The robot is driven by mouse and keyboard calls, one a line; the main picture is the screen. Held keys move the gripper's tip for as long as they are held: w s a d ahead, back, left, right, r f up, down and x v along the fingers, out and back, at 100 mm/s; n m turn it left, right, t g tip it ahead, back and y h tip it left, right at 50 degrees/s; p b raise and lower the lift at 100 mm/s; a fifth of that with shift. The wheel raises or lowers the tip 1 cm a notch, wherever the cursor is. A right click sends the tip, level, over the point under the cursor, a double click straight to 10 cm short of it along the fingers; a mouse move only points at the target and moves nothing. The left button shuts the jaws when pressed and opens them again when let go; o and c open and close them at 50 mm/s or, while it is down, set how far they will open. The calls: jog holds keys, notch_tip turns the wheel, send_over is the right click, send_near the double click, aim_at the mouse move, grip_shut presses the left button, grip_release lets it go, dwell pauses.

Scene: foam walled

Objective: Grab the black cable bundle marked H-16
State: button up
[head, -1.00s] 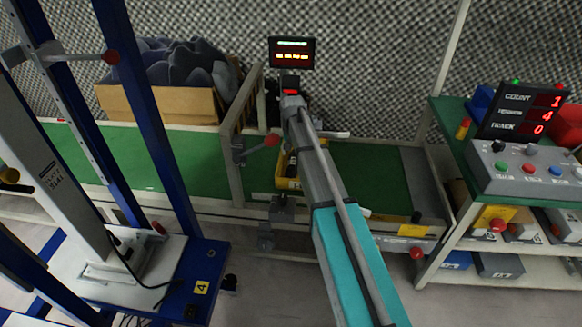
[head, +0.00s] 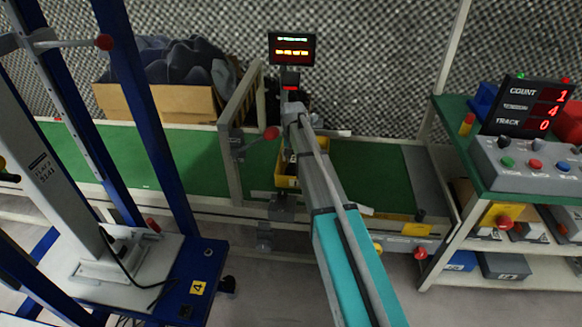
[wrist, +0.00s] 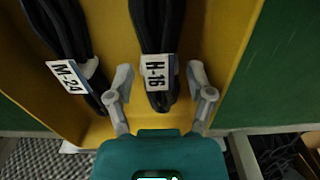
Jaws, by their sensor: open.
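The black cable bundle marked H-16 (wrist: 157,35) lies in a yellow bin (wrist: 108,50), its white label facing up in the wrist view. My gripper (wrist: 160,82) is open, with one grey finger on each side of the bundle's labelled end. I cannot tell whether the fingers touch it. A second black bundle marked M-24 (wrist: 62,28) lies to the left in the same bin. In the head view the yellow bin (head: 287,182) is mostly hidden behind my arm, and the fingers and the H-16 label do not show clearly.
The bin sits at a green conveyor belt (head: 365,175). A metal frame with a red knob (head: 271,133) stands left of it. A display (head: 292,49) rises behind. A shelf with a control box (head: 530,165) is at right, a blue-framed stand (head: 150,110) at left.

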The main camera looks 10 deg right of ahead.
jog(key=shift+f+b, duration=0.45)
jog(key=shift+f, duration=0.3)
grip_shut()
